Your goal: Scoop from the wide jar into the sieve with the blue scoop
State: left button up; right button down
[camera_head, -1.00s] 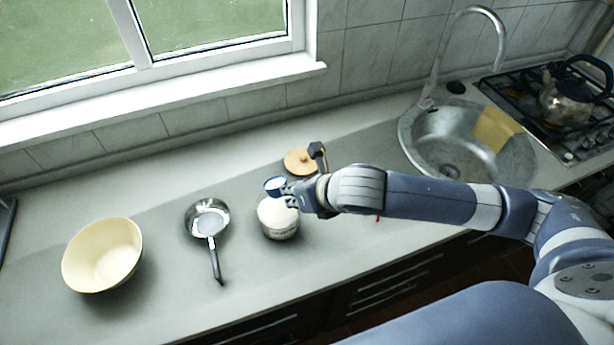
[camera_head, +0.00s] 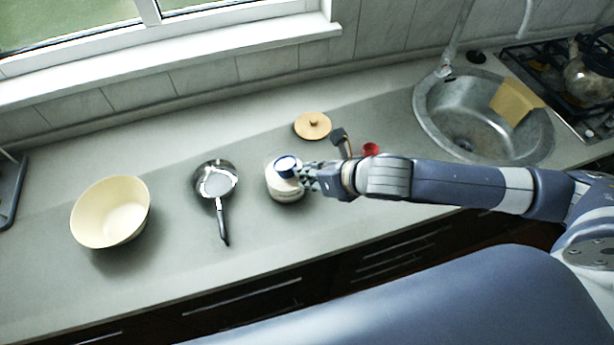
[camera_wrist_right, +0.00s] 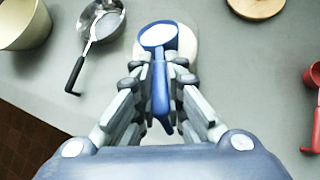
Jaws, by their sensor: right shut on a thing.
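The wide jar (camera_head: 286,194) is a pale, round jar standing open on the counter; in the wrist view its pale rim (camera_wrist_right: 187,46) shows behind the scoop. My right gripper (camera_head: 308,177) is shut on the handle of the blue scoop (camera_head: 286,166). The scoop's bowl (camera_wrist_right: 158,37) is over the jar's mouth; I cannot tell whether it is inside. Its inside looks white, and I cannot tell whether it is filled. The sieve (camera_head: 216,181), metal with a black handle, lies left of the jar and also shows in the wrist view (camera_wrist_right: 103,27). My left gripper is out of view.
A cream bowl (camera_head: 110,212) stands at the left. A round wooden lid (camera_head: 312,125) lies behind the jar, and a red scoop (camera_wrist_right: 311,108) lies to the right. The sink (camera_head: 482,112) is farther right. The counter between jar and sieve is clear.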

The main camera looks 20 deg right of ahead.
jog(key=shift+s+d+r+t+y+b, duration=0.1)
jog(key=shift+s+r+t+b, duration=0.15)
jog(key=shift+r, duration=0.2)
jog(key=shift+s+d+r+y+b, duration=0.1)
jog(key=shift+s+r+b, duration=0.05)
jog(key=shift+r+b, duration=0.2)
jog(key=shift+s+d+r+t+y+b, duration=0.15)
jog(key=shift+s+r+b, duration=0.1)
jog(key=shift+r, duration=0.25)
jog(key=shift+r+b, duration=0.15)
jog(key=shift+b, duration=0.3)
notch_tip(320, 180, up, 2)
jog(key=t+y+b, duration=0.1)
jog(key=t+b, duration=0.1)
jog(key=b, duration=0.1)
jog(key=shift+s+r, duration=0.1)
jog(key=shift+r, duration=0.1)
jog(key=shift+r+t+b, duration=0.3)
jog(key=shift+r+b, duration=0.1)
jog(key=shift+r, duration=0.1)
jog(key=w+d+r+m+t+h, duration=0.1)
jog(key=w+d+r+m+h, duration=0.1)
jog(key=r, duration=0.4)
jog(key=w+d+r+m+h, duration=0.3)
jog(key=w+r+m+h, duration=0.1)
jog(key=r, duration=0.3)
jog(key=shift+w+d+t, duration=0.15)
jog(key=shift+d+t, duration=0.1)
jog(key=shift+t, duration=0.15)
